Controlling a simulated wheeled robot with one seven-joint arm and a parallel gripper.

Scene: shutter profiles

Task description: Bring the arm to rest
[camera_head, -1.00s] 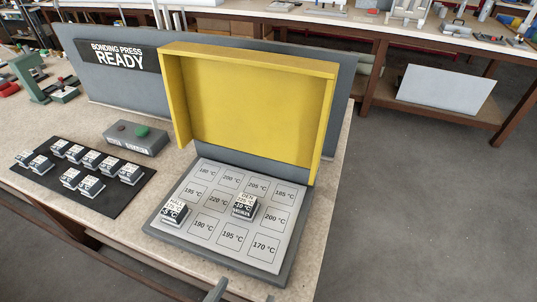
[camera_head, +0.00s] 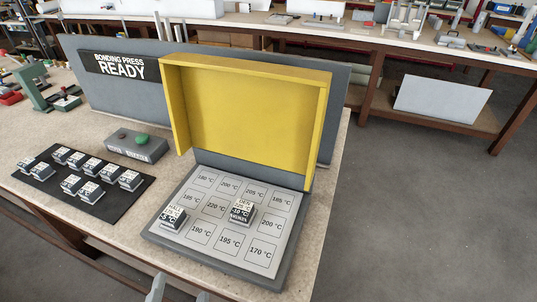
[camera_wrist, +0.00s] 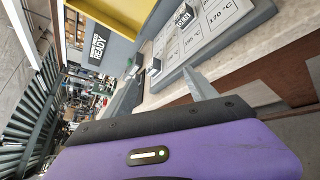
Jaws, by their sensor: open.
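My gripper (camera_head: 180,289) shows only as grey fingertips at the bottom edge of the head view, in front of the bench. In the wrist view, my gripper (camera_wrist: 162,84) has its two grey fingers apart with nothing between them. It is off the press, near the bench's front edge. The bonding press has a grey plate (camera_head: 229,239) with temperature-marked squares and a raised yellow lid (camera_head: 245,110). Two labelled blocks sit on the plate: one at the left (camera_head: 173,218) and one near the middle (camera_head: 242,212).
A black mat (camera_head: 92,210) with several labelled blocks lies left of the press. A grey button box (camera_head: 137,146) stands behind it. The sign (camera_head: 115,66) reads "BONDING PRESS READY". Open floor (camera_head: 400,200) lies to the right.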

